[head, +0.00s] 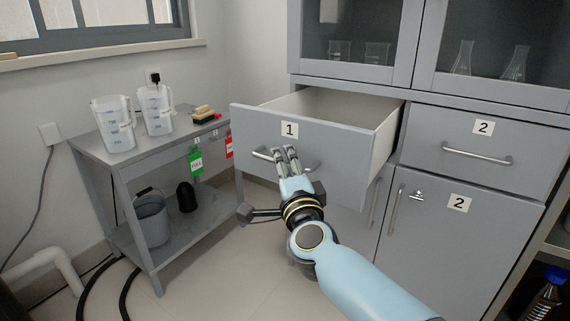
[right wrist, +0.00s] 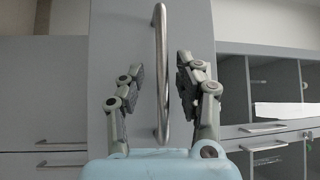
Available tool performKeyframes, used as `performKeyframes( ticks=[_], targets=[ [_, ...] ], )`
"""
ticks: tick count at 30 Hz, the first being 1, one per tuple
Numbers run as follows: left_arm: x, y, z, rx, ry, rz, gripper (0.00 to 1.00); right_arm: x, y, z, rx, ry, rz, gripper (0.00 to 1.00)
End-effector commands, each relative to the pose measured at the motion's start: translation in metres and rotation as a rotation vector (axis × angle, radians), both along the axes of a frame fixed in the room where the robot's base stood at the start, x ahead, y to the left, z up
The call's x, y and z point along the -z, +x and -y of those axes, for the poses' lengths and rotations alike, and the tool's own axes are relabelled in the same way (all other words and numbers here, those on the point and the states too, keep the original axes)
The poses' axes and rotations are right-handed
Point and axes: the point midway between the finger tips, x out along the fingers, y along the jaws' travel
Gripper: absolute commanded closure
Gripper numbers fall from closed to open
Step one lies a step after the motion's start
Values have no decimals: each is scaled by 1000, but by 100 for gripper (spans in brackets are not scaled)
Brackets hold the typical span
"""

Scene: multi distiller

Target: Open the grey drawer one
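The grey drawer one (head: 262,135), labelled 1, is pulled far out of the cabinet, and its empty pale inside shows in the head view. Its metal bar handle (head: 262,154) is partly hidden by my right gripper (head: 287,153). In the right wrist view, the handle (right wrist: 160,40) stands between the two fingers of my right gripper (right wrist: 159,78). There is a gap on each side, so the fingers are open around the bar and do not grip it. My left gripper is not in view.
Drawer two (head: 487,145) and the door below it (head: 455,240) are shut. A grey side table (head: 150,158) with two clear jugs (head: 114,125) stands left of the open drawer. Clear floor (head: 230,270) lies in front of the cabinet.

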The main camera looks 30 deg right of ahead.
Motion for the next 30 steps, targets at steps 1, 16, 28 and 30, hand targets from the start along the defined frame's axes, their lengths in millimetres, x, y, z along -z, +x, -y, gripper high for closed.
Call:
performKeyframes(
  ticks=[1, 16, 28, 30],
  targets=[
    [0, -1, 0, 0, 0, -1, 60, -1, 0, 0, 0, 0, 1, 66],
    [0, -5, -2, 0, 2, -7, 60, 10, -68, -27, 2, 2, -2, 66],
    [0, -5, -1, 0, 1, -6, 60, 16, -111, -44, 1, 0, 0, 66],
    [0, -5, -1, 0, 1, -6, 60, 15, -111, -45, 1, 0, 0, 66]
  ],
)
